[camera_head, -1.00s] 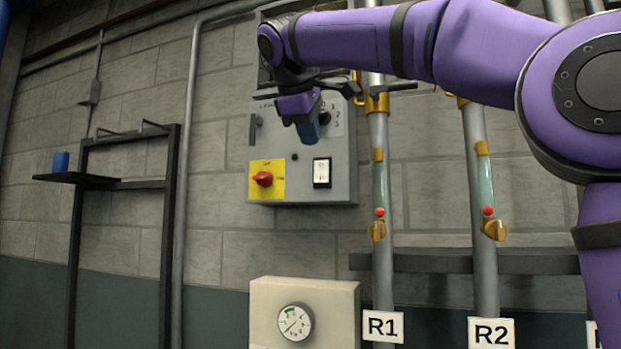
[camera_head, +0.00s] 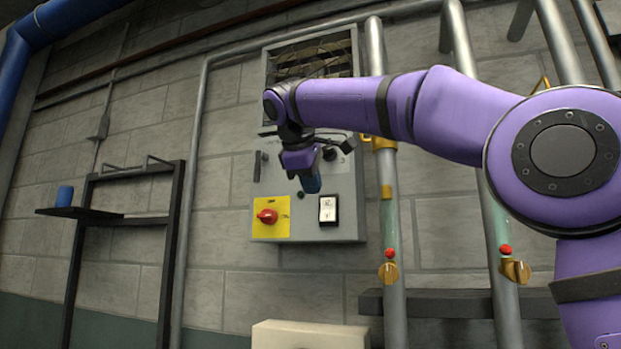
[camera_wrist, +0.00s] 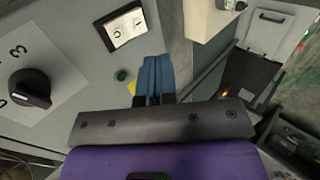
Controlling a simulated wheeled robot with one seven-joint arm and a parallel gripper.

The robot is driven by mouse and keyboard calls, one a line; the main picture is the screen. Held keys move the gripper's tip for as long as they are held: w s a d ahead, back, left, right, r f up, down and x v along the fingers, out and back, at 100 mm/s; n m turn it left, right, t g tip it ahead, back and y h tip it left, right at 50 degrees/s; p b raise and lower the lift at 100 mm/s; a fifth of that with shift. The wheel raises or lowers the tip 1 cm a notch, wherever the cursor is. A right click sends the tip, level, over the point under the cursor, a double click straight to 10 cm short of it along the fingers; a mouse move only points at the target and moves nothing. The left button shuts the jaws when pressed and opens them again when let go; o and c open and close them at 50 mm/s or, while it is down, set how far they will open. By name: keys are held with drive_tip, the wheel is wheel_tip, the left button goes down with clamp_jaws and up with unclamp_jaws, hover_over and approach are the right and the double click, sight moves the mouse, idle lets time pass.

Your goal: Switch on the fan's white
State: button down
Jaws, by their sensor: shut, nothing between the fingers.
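The white rocker switch (camera_head: 328,210) sits in a black frame at the lower right of the grey control panel (camera_head: 345,228). It also shows at the top of the wrist view (camera_wrist: 124,27), with an O mark and a line mark on its face. My gripper (camera_head: 312,184) is in front of the panel, just above and left of the switch in the head view. In the wrist view its blue fingers (camera_wrist: 154,76) are together and empty, pointing towards the panel just below the switch. I cannot tell whether they touch the panel.
A small green lamp (camera_wrist: 121,75) and a black dial (camera_wrist: 30,88) are on the panel. Pipes with gold valves (camera_head: 389,272) stand to the right. A shelf with a blue cup (camera_head: 65,195) is at left.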

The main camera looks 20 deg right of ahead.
sight(327, 219)
drive_tip(key=x, duration=0.5)
drive_tip(key=w+r+x, duration=0.1)
drive_tip(key=x, duration=0.2)
drive_tip(key=shift+d, duration=0.4)
drive_tip(key=shift+w+d+f, duration=0.1)
drive_tip(key=shift+w+d, duration=0.3)
drive_tip(key=shift+w, duration=0.2)
drive_tip(key=shift+w+d+f+t, duration=0.1)
drive_tip(key=shift+w+d+t, duration=0.05)
drive_tip(key=shift+t, duration=0.15)
